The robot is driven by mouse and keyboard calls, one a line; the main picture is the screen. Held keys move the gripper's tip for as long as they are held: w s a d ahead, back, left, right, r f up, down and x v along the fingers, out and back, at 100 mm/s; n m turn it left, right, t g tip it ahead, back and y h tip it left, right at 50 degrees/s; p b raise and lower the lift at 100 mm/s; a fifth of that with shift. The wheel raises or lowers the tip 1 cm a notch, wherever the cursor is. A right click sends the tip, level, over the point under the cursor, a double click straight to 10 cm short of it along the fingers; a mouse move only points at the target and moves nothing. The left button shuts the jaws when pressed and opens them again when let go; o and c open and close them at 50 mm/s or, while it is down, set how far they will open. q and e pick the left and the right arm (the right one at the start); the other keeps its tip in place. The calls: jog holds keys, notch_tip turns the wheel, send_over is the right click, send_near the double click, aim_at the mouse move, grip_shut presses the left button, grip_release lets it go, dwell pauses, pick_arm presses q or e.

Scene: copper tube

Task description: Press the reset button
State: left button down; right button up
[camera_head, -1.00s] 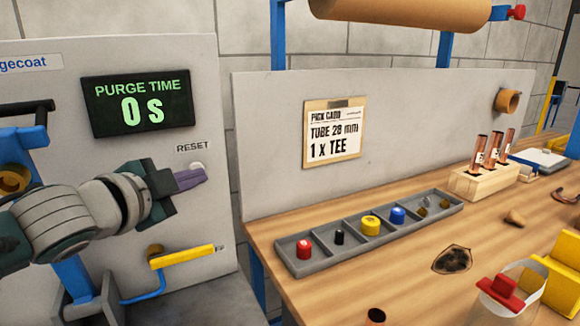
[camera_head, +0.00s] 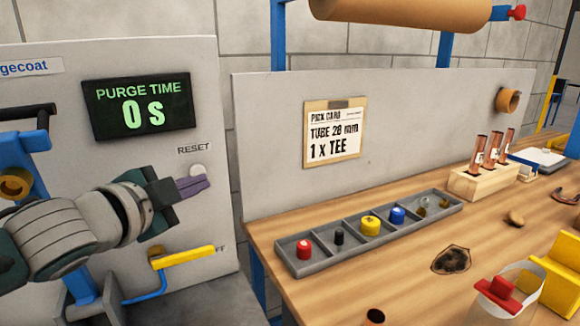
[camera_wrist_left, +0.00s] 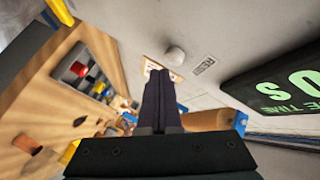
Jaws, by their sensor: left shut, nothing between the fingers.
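The reset button (camera_head: 198,171) is a small white round knob on the grey panel, under the RESET label (camera_head: 194,149). My left gripper (camera_head: 206,182) is shut and empty, its purple fingertips just below and in front of the button in the head view. In the left wrist view the button (camera_wrist_left: 174,54) shows just beyond the closed fingertips (camera_wrist_left: 160,72), with a small offset; I cannot tell whether they touch. The display (camera_head: 139,105) reads PURGE TIME 0 S. My right gripper is not in view.
A yellow-handled lever (camera_head: 185,257) sticks out of the panel below my left gripper. To the right, a wooden bench (camera_head: 400,262) carries a grey compartment tray (camera_head: 325,262) and a block (camera_head: 482,186) with copper tubes. A pick card (camera_head: 334,132) hangs behind.

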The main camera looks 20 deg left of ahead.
pick_arm(q)
jog(key=shift+s+d+p, duration=0.75)
jog(key=shift+s+d, duration=0.9)
jog(key=shift+d, duration=0.25)
